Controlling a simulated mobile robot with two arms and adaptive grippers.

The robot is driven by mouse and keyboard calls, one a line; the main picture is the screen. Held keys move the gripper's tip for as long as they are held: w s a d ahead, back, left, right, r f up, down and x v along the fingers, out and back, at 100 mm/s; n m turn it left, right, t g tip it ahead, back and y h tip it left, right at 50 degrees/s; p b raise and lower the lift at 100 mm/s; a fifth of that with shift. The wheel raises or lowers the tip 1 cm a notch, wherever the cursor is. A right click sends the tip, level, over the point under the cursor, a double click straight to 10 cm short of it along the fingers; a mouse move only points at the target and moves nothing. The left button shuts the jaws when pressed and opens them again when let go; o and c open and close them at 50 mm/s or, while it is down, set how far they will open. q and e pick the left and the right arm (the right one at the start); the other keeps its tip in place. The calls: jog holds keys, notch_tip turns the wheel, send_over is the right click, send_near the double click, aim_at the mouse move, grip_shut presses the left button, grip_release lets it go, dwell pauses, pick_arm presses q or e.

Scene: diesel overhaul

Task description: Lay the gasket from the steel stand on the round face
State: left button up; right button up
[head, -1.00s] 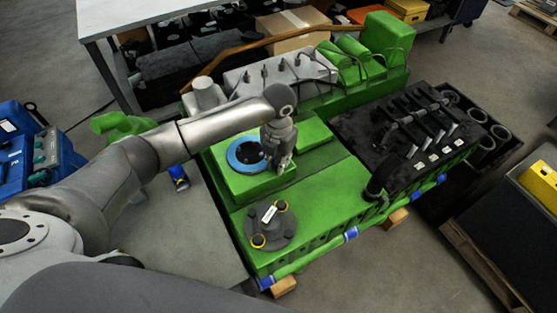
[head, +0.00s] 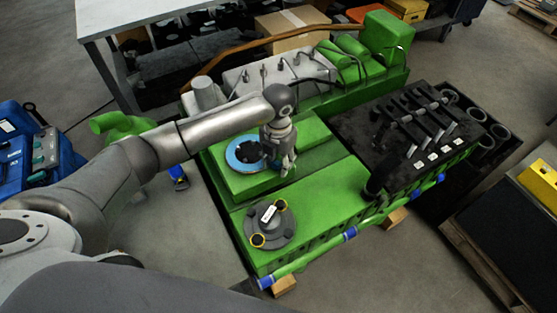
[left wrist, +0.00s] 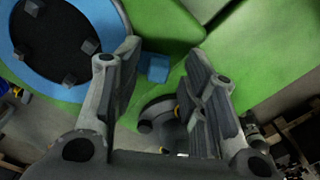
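The gasket, a flat blue ring (head: 233,165), lies around a dark round face on top of the green block. It also shows in the left wrist view (left wrist: 43,87), with several small grey blocks inside it. A small blue tab (left wrist: 155,68) sits beside the ring; I cannot tell whether it joins it. My left gripper (head: 283,172) is at the ring's right side in the head view. In the left wrist view my left gripper (left wrist: 160,85) has its fingers apart with nothing clamped. A flat grey top (head: 190,240) left of the engine may be the steel stand. My right gripper is not in view.
A grey flanged part (head: 276,234) with yellow rings and a white tag sits on the green engine (head: 325,195) in front. A black block (head: 402,130) with shafts stands right. Green cylinders (head: 352,47) and a grey cover lie behind.

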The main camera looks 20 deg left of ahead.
pick_arm(q)
jog(key=shift+r, duration=0.1)
notch_tip(320, 180, up, 12)
dwell(0.5)
dwell(0.6)
